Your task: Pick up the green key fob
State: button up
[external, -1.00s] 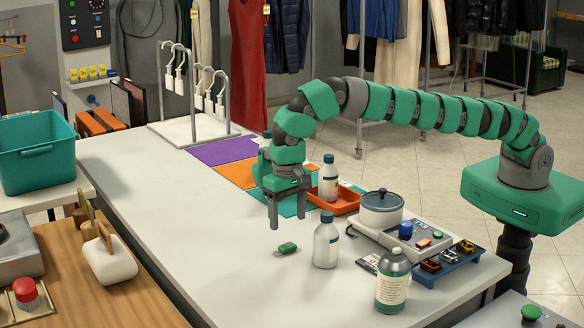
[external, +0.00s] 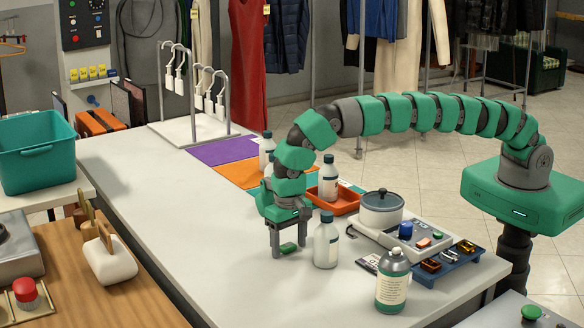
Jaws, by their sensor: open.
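The green key fob (external: 288,248) lies on the white table, just left of a clear bottle with a blue cap (external: 326,243). My gripper (external: 288,250) points straight down with its fingers low at the table, one to the left of the fob and one to its right. The jaws are open, and the fob shows between the fingertips. I cannot tell whether either finger touches the fob. The right finger is close to the bottle.
Another bottle (external: 267,150) stands behind my arm. The table's left side (external: 185,205) is clear.

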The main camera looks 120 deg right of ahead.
jog(key=c, duration=1.1)
jog(key=shift+o, duration=0.2)
jog(key=shift+r, duration=0.1)
